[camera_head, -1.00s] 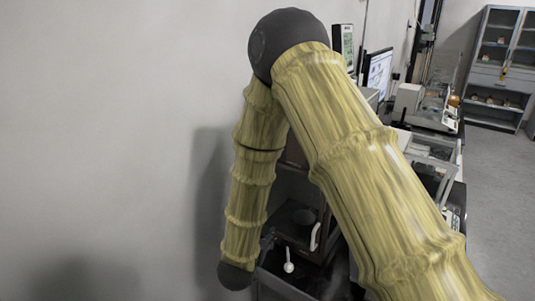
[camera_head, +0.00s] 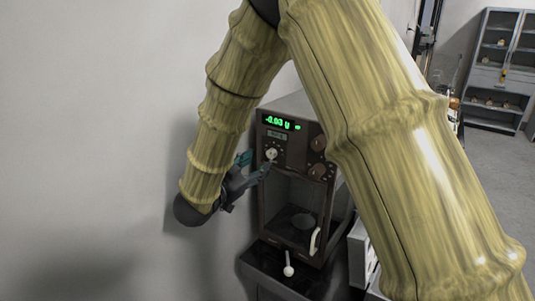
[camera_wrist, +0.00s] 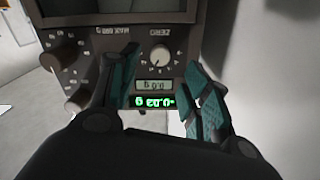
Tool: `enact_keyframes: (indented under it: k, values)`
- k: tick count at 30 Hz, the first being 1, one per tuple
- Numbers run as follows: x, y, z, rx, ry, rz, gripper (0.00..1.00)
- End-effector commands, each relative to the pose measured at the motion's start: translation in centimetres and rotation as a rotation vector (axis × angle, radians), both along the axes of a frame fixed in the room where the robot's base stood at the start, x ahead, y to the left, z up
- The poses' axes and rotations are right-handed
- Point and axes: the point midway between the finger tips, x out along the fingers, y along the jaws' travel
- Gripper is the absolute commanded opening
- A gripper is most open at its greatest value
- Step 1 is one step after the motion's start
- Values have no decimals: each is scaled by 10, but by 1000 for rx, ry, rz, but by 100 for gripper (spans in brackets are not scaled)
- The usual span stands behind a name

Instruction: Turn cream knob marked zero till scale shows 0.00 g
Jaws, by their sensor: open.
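The scale (camera_head: 262,215) is a dark brown cabinet with a glazed chamber. Its green display (camera_head: 279,123) reads -0.03 g in the head view; the display shows upside down in the wrist view (camera_wrist: 153,102). The cream knob (camera_head: 271,154) is on the front panel below the display. In the wrist view the knob (camera_wrist: 160,57) has the word ZERO beside it and a ring of marks around it. My gripper (camera_head: 256,166) is open, its teal fingers just in front of the panel. In the wrist view the fingers lie either side of the knob, apart from it.
Several brown knobs (camera_wrist: 65,62) sit on the same panel. A white handle (camera_head: 315,241) is on the chamber front, and a white-knobbed lever (camera_head: 289,270) stands below. A plain wall is at the left; a grey cabinet (camera_head: 488,72) stands far right.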

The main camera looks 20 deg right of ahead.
Motion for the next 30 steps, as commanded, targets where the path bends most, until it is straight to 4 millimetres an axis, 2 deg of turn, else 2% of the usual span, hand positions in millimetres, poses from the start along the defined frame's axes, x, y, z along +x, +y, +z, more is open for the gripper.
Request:
enact_keyframes:
  k: [6,12,25,26,30]
  values:
    - [22,-28,2,0,2,-1,48]
    - [35,-45,1,1,1,-1,48]
    - [40,-52,-1,-1,1,1,48]
    - [40,-52,-1,-1,1,1,46]
    - [40,-52,0,-1,1,1,20]
